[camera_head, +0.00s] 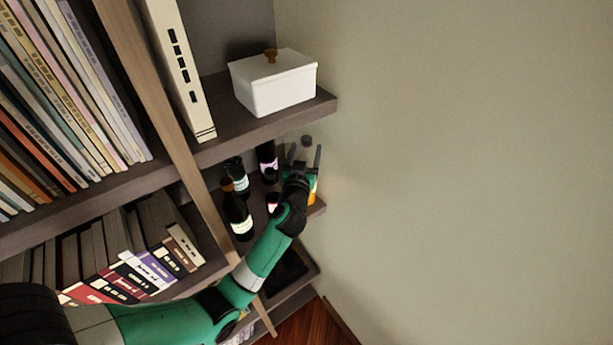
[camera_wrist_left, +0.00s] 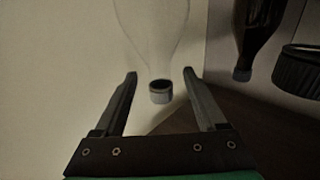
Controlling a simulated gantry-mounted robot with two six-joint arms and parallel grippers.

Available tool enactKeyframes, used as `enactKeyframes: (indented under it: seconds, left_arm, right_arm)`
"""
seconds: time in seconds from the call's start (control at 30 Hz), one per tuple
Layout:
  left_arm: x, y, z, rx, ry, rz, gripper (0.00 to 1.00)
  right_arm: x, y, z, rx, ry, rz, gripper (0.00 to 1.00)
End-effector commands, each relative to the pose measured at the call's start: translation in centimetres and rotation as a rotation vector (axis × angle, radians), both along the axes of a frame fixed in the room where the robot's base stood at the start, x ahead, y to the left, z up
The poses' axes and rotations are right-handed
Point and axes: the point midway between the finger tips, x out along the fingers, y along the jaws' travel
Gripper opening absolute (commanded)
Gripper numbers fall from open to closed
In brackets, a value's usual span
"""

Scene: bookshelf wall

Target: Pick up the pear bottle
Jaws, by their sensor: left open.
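A clear bottle with a grey cap (camera_head: 307,141) stands at the right end of the middle shelf, partly hidden behind my left gripper; I take it for the pear bottle. A strip of yellow-orange (camera_head: 314,190) shows beside the gripper. My left gripper (camera_head: 304,150) is open, with one finger to each side of the bottle's top. In the left wrist view the clear bottle (camera_wrist_left: 154,35) appears with its cap toward the gripper (camera_wrist_left: 159,72). The cap lies between the open fingers, with gaps on both sides. My right gripper is not in view.
Dark bottles (camera_head: 238,213) stand left of my gripper on the same shelf; one also shows in the wrist view (camera_wrist_left: 258,35). A white lidded box (camera_head: 275,88) sits on the shelf above. Books fill the left. A bare wall (camera_head: 460,170) bounds the right.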

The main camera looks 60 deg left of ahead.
Motion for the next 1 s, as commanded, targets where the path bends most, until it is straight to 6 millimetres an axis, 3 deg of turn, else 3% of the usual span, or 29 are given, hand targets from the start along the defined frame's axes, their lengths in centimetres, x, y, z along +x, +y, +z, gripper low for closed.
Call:
enactKeyframes:
  seconds: [0.23,0.27,0.6,0.67,1.0]
  left_arm:
    - [0.23,0.32,-0.08,0.0,0.0,-0.001,0.73]
    - [0.23,0.3,-0.08,0.0,0.0,-0.001,0.7]
    - [0.22,0.29,-0.06,0.0,0.0,-0.001,0.09]
    - [0.22,0.29,-0.06,0.0,0.0,-0.001,0.0]
    - [0.21,0.28,-0.04,0.0,0.0,-0.001,0.0]
  right_arm:
    - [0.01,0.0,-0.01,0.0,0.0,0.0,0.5]
    - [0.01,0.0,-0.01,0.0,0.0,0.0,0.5]
    - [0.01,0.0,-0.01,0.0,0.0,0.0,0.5]
    - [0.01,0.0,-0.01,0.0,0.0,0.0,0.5]
    - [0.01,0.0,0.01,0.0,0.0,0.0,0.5]
